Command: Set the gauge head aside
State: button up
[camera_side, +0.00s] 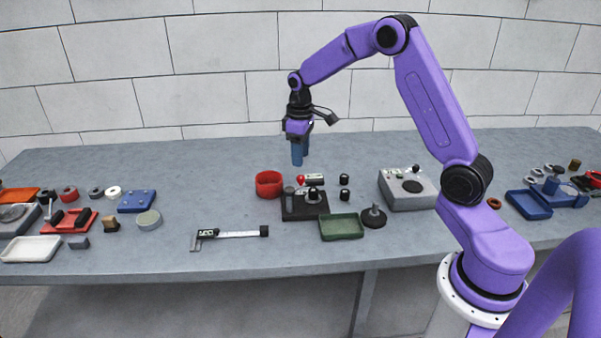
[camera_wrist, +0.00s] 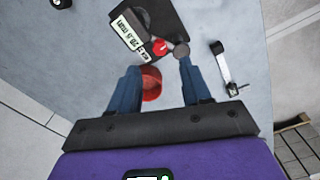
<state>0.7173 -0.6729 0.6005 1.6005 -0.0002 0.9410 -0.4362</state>
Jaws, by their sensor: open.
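What looks like the gauge head (camera_side: 314,180), a part with a pale digital display and a red knob beside it, is over the dark base (camera_side: 304,208) in the middle of the table. In the wrist view its display (camera_wrist: 127,33) reads in mm and lies at the black base's (camera_wrist: 166,14) left edge. I cannot tell whether it is fixed to the base. My gripper (camera_side: 297,160) points down, well above the table, behind the base. Its blue fingers (camera_wrist: 160,70) are apart and empty in the wrist view.
A red round bin (camera_side: 268,184) stands left of the base and shows between my fingers (camera_wrist: 152,84). A green tray (camera_side: 342,226) and dark disc (camera_side: 373,217) are in front right. A caliper (camera_side: 230,233) lies front left. A grey box (camera_side: 408,190) stands right. Table space behind is clear.

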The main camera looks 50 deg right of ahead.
aim_at(300, 176)
notch_tip(300, 176, down, 7)
jog(key=shift+r, duration=0.15)
grip_shut()
